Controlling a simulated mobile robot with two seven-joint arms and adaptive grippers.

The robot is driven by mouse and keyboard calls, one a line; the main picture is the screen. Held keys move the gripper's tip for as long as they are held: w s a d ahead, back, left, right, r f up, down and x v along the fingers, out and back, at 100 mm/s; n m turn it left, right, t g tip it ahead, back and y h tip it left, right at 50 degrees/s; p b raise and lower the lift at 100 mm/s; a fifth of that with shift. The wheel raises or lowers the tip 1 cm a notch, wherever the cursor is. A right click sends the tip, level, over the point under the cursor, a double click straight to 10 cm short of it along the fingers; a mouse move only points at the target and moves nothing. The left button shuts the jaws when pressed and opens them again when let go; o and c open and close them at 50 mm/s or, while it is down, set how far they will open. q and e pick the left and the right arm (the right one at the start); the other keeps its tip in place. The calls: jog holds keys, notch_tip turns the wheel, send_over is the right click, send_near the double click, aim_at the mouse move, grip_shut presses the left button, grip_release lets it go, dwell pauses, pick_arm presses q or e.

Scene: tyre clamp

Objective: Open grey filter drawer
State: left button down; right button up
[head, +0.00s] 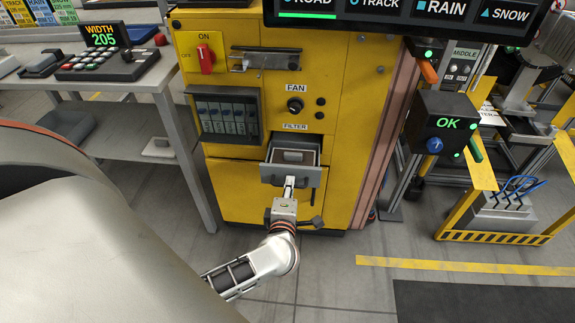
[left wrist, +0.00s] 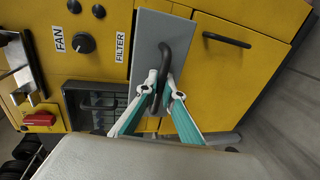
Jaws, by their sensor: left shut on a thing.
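The grey filter drawer (head: 292,174) stands partly out of the yellow cabinet, below the FILTER label (head: 295,127). Its open top shows a pale item inside. In the left wrist view, the drawer's grey front (left wrist: 148,37) carries a dark curved handle (left wrist: 165,62). My left gripper (head: 289,184) is at the drawer front, and in the left wrist view its fingers (left wrist: 167,92) are shut on the handle from both sides. My right gripper is not in either view.
The yellow cabinet (head: 230,185) has a fan knob (head: 295,105) and a red switch (head: 206,57) above the drawer. A grey table (head: 165,75) stands left. A yellow-framed stand (head: 470,205) is at right. The floor before the cabinet is clear beside my arm.

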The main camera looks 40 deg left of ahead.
pick_arm(q)
jog(key=shift+f+p+v, duration=0.2)
jog(key=shift+v, duration=0.7)
jog(key=shift+f+p+v, duration=0.2)
jog(key=shift+v, duration=0.75)
jog(key=shift+f+p+v, duration=0.15)
jog(key=shift+p+v, duration=0.05)
jog(key=shift+v, duration=0.7)
jog(key=shift+s, duration=0.1)
jog(key=c, duration=2.5)
grip_release()
jog(key=shift+v, duration=6)
jog(key=shift+d, duration=0.1)
